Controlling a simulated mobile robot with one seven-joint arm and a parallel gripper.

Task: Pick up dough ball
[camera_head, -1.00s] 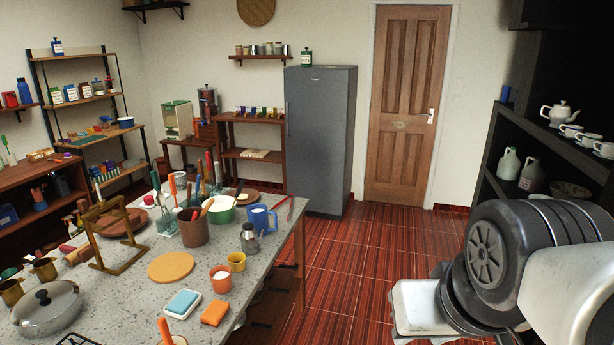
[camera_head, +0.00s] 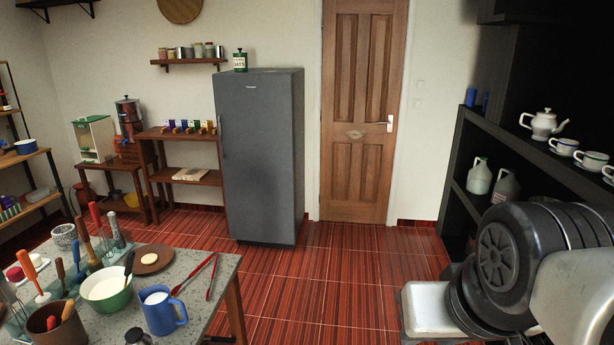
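A small pale round piece, which looks like the dough ball (camera_head: 149,258), lies on a brown round board (camera_head: 165,262) near the far edge of the stone counter (camera_head: 205,268). It stands clear of the bowl and the jug. My arm shows at the right edge of the view, well away from the counter. My gripper's fingers are not in view.
A green bowl (camera_head: 108,297) with white contents and a blue jug (camera_head: 163,312) stand in front of the board. Red tongs (camera_head: 195,273) lie to its right. Utensils crowd the counter's left. A grey fridge (camera_head: 262,150) stands behind; red floor at centre right is clear.

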